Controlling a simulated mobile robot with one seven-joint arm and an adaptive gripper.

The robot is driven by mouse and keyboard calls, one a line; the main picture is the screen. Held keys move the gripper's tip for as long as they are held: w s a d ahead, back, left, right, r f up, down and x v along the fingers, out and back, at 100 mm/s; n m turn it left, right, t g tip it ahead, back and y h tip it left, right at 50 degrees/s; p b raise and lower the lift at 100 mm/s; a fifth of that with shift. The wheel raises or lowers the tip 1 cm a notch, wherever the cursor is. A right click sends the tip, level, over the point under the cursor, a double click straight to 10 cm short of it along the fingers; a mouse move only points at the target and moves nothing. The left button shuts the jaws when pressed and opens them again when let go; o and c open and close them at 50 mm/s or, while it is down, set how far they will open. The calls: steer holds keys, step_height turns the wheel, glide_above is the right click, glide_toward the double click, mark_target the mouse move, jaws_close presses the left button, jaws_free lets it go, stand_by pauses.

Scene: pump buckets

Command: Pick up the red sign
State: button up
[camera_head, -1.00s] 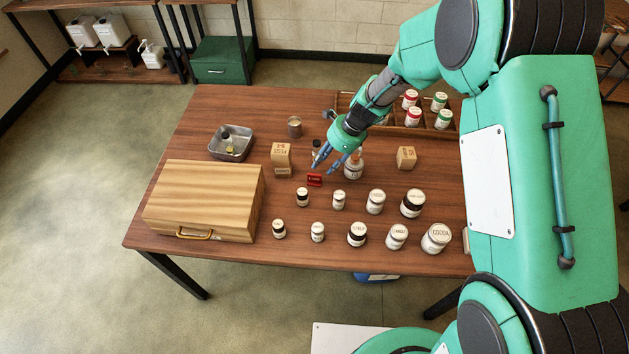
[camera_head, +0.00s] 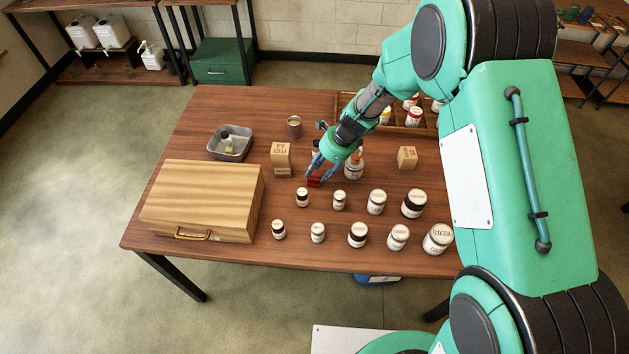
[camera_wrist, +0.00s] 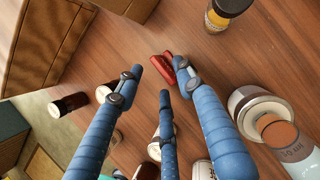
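The small red sign (camera_head: 314,182) stands on the wooden table near its middle, partly covered by my fingers in the head view. In the wrist view the red sign (camera_wrist: 158,67) shows beyond and between the fingertips, seen from above. My gripper (camera_head: 318,178) is low over the table at the sign, with its blue fingers pointing down around it. In the wrist view my gripper (camera_wrist: 160,76) has its fingers spread and a gap between the tips. Whether a fingertip touches the sign cannot be told.
A bottle with an orange top (camera_head: 354,166) stands close to the right of my gripper. Several lidded jars (camera_head: 338,200) stand in front. A cardboard box (camera_head: 281,157) and a wooden case (camera_head: 205,198) are to the left. A compartment tray (camera_head: 400,126) lies behind.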

mark_target(315, 175)
steer(key=shift+b+x, duration=0.45)
steer(key=shift+x, duration=1.3)
steer(key=shift+c, duration=0.3)
jaws_close()
